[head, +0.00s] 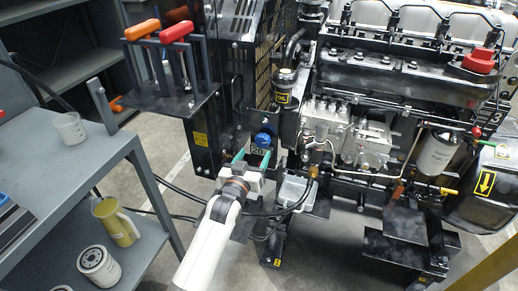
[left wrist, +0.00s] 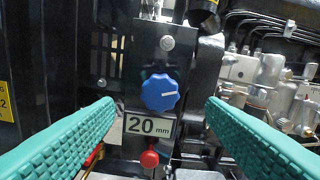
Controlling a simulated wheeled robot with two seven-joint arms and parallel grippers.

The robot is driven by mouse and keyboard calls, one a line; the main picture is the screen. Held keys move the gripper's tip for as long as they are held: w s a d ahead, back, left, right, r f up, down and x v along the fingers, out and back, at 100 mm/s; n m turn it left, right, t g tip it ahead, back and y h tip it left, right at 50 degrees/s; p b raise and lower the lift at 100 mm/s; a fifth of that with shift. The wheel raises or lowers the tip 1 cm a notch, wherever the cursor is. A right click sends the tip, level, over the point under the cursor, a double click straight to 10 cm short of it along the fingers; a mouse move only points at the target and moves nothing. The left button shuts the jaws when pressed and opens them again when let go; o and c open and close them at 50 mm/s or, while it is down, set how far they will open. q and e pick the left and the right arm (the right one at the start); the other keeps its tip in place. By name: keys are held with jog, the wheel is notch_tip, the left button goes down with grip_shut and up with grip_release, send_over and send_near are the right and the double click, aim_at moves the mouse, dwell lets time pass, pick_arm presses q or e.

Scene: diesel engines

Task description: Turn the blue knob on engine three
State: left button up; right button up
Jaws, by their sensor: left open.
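The blue knob (head: 263,139) is on a dark upright bracket at the left end of the engine (head: 380,75). In the left wrist view the blue knob (left wrist: 160,92) is round and scalloped, with a white mark pointing right. It sits above a "20 mm" plate (left wrist: 149,125). My left gripper (head: 254,158) has teal fingers and is open just below and in front of the knob in the head view. In the left wrist view its fingers (left wrist: 160,112) stand wide apart on either side of the knob, not touching it. My right gripper is not in view.
A red knob (left wrist: 150,159) sits below the plate. Orange and red handles (head: 160,31) stand on a ledge to the left. A grey shelf cart (head: 110,165) with a jug (head: 116,222) and filter (head: 98,265) is at left. Cables run beside my left arm.

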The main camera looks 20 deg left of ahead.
aim_at(261, 143)
pick_arm(q)
jog(key=w, duration=0.5)
jog(key=shift+w+d+b, duration=0.1)
jog(key=shift+w+b, duration=0.05)
jog(key=shift+b, duration=0.2)
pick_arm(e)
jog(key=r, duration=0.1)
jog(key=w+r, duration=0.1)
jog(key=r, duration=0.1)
pick_arm(q)
jog(key=c, duration=1)
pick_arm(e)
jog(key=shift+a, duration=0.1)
